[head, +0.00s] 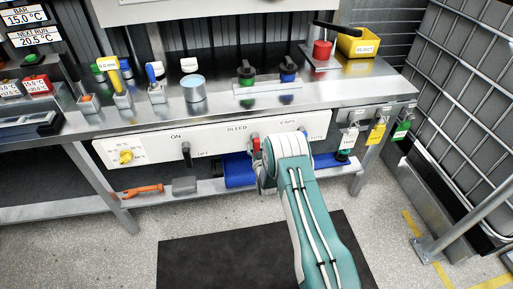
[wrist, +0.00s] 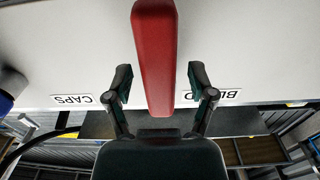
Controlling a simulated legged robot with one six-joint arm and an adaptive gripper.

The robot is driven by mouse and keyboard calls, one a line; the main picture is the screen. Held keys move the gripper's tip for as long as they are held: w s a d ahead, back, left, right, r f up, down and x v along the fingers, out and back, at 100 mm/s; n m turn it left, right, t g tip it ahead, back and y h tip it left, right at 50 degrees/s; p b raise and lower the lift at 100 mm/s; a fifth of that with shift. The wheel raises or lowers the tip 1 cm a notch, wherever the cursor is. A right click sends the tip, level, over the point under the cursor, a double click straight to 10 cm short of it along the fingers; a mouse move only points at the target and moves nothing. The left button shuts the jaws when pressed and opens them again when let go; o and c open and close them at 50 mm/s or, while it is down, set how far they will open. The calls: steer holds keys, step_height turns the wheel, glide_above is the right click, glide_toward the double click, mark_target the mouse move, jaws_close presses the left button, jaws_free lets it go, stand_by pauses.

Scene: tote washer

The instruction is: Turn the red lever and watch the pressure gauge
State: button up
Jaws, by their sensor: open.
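The red lever (wrist: 154,45) hangs in front of the white panel and fills the upper middle of the wrist view. My gripper (wrist: 160,82) is open, with one finger on each side of the lever's lower part. Gaps show between both fingers and the lever. In the head view, a small bit of the lever (head: 256,144) shows under the BLEED label, and my arm hides the rest. My gripper (head: 258,172) is partly hidden there too. I cannot make out a pressure gauge in either view.
The white panel (head: 215,145) carries a yellow knob (head: 126,157) and a black lever (head: 187,154). A blue object (head: 238,172) and an orange tool (head: 143,190) lie on the lower shelf. Tags (head: 377,133) hang at right. The bench (head: 220,115) overhangs the panel.

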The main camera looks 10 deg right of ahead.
steer(key=shift+c, duration=0.3)
jaws_close()
steer(key=shift+a, duration=0.1)
steer(key=m, duration=0.4)
steer(key=shift+a+r+m, duration=0.15)
steer(key=shift+a+m, duration=0.15)
steer(key=shift+a, duration=0.1)
steer(key=m, duration=0.4)
steer(key=shift+a+r+m, duration=0.3)
steer(key=shift+a, duration=0.1)
steer(key=m, duration=0.4)
steer(key=shift+a+r, duration=0.2)
steer(key=shift+r, duration=0.15)
steer(key=m, duration=0.4)
steer(key=shift+r+m, duration=0.3)
steer(key=shift+r, duration=0.05)
